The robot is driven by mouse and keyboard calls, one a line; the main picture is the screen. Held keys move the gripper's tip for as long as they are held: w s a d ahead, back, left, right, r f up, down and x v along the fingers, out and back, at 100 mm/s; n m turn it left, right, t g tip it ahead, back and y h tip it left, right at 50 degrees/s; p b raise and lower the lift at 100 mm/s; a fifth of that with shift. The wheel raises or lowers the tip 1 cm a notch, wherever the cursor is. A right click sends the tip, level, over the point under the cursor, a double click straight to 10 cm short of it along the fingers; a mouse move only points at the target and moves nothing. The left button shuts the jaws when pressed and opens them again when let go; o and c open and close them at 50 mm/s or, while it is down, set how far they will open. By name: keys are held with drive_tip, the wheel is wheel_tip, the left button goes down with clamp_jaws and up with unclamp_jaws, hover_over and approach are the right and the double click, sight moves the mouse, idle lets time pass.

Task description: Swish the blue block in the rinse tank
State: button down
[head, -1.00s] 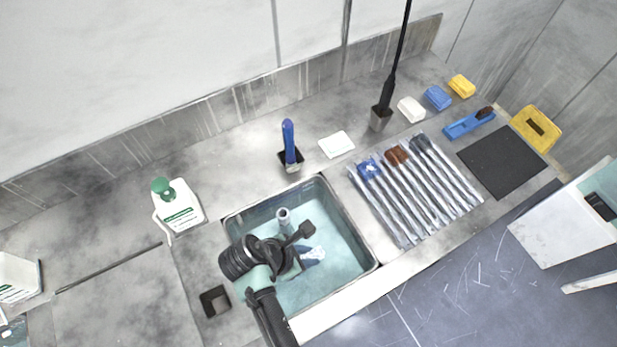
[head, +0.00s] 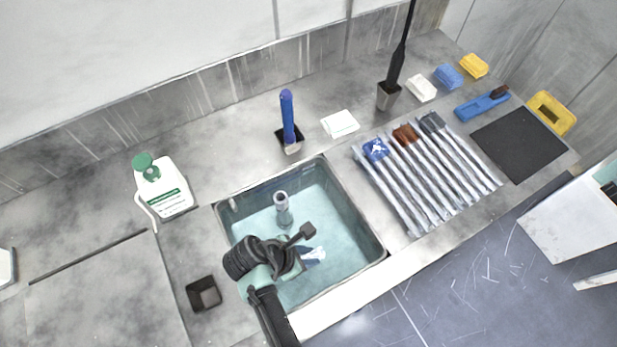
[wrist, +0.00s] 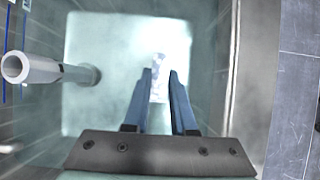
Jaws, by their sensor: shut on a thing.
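The rinse tank (head: 368,222) is a sunken steel basin with pale teal water and an upright grey standpipe (head: 281,205) in it. My gripper (head: 312,254) is low inside the tank, in front of the standpipe and right of it. In the wrist view its two dark blue fingers (wrist: 157,90) are shut on a small pale blue-and-white block (wrist: 158,80). The block's lower part is hidden between the fingers. I cannot tell how deep it sits in the water. A separate plain blue block (head: 447,76) lies at the back right of the counter.
A blue-handled tool (head: 288,110) stands behind the tank. Bagged brushes (head: 430,185) lie to its right. A white bottle (head: 163,190) and an empty dark square cup (head: 203,293) are at left. In the wrist view, the standpipe (wrist: 45,70) is left of the fingers.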

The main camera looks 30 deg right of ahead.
drive_tip(key=shift+f+b, duration=1.65)
drive_tip(key=shift+f, duration=1.35)
drive_tip(key=shift+r, duration=0.1)
drive_tip(key=shift+r+p, duration=1.05)
drive_tip(key=shift+p, duration=0.3)
drive_tip(key=shift+f+b, duration=0.85)
drive_tip(key=shift+f, duration=0.35)
drive_tip(key=shift+r, duration=0.1)
